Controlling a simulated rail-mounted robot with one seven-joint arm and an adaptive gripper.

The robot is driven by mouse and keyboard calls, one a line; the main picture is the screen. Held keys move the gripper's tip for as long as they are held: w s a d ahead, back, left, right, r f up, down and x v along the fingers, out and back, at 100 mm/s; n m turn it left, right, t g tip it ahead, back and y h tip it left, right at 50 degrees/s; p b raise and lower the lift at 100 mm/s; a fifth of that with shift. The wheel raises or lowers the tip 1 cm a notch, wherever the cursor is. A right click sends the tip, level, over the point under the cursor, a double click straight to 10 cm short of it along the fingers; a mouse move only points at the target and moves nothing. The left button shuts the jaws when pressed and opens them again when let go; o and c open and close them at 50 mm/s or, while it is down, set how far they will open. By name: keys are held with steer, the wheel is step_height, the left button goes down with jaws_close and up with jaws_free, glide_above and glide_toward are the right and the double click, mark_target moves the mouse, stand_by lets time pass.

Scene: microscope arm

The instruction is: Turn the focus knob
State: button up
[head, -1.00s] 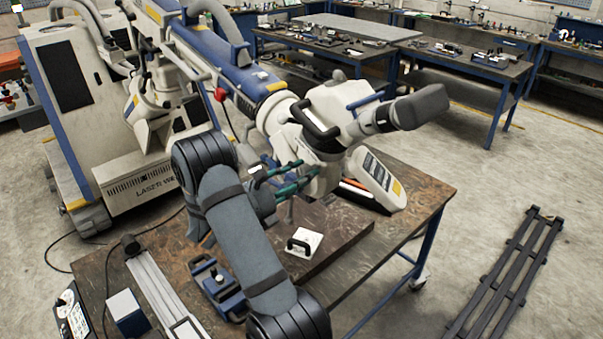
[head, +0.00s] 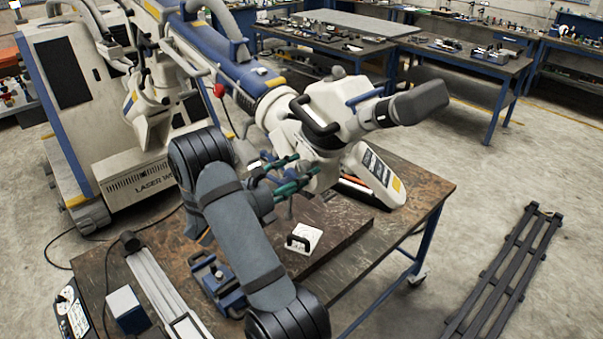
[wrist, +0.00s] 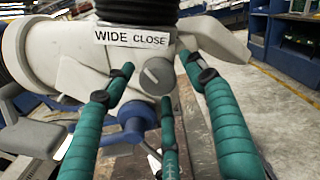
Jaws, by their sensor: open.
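The focus knob (wrist: 157,76) is a round grey dial with a raised bar across it, below a "WIDE CLOSE" label (wrist: 132,37) in the wrist view. It sits on the white microscope head (wrist: 70,55), which also shows in the head view (head: 335,100). My gripper (wrist: 159,80) has three teal-wrapped fingers spread around the knob, one on each side and one below. They look apart from it, though depth is hard to judge. In the head view my gripper (head: 304,170) is beside the underside of the microscope head, and the knob is hidden.
A workbench (head: 420,190) stands beneath, with a white handled plate (head: 303,238) on a dark slab and a blue clamp (head: 222,285). A blue-and-white microscope arm (head: 235,75) runs behind. A dark rack (head: 505,270) lies on the floor at right.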

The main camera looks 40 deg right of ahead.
steer(key=a, duration=1.1)
steer(key=shift+s+a, duration=0.3)
steer(key=shift+s, duration=0.05)
